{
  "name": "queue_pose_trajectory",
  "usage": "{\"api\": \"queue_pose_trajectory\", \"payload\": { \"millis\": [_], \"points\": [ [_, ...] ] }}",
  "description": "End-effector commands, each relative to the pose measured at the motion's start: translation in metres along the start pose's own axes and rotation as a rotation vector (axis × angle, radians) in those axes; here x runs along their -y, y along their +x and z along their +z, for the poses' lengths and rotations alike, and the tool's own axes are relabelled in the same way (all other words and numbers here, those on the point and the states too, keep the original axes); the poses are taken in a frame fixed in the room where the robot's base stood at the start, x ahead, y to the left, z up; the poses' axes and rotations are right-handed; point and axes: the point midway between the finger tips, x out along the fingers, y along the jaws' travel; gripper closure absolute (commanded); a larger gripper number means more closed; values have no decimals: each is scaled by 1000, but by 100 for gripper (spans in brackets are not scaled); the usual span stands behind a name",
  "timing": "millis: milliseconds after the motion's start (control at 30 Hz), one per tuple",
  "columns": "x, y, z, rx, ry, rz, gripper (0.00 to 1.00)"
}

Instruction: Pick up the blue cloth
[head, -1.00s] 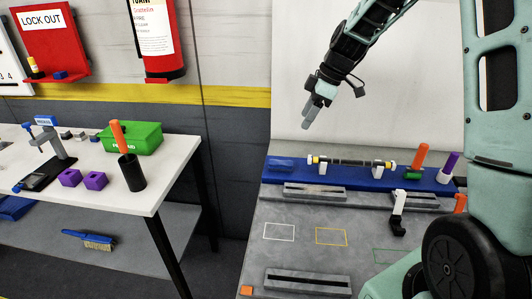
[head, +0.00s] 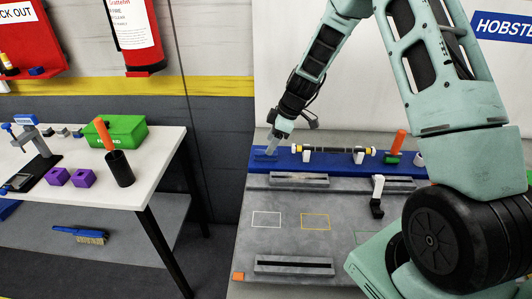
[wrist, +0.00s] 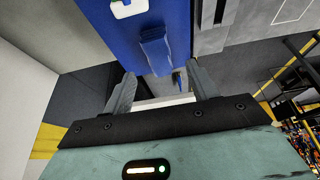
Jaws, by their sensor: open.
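The blue cloth (wrist: 156,50) is a small folded blue piece at the end of the blue tray (wrist: 160,12) in the wrist view. In the head view the cloth (head: 262,155) is at the tray's left end, partly hidden by my gripper (head: 271,147). In the wrist view my gripper (wrist: 160,78) is open, with one finger to each side of the cloth's near end in the picture. No contact between fingers and cloth can be made out.
A rod with white end pieces (head: 333,150) lies on supports along the tray, right of the cloth. An orange-handled tool (head: 396,144) stands further right. A grey slotted rail (head: 299,179) lies in front. A white table (head: 140,181) stands left, across a gap.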

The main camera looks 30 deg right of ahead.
Motion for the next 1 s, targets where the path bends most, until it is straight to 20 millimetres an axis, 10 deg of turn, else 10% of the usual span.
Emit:
{"api": "queue_pose_trajectory", "payload": {
  "millis": [567,767,1000],
  "points": [
    [0,38,1,0,0,0,42],
    [0,38,1,0,0,0,90],
    [0,38,1,0,0,0,90]
  ]
}}
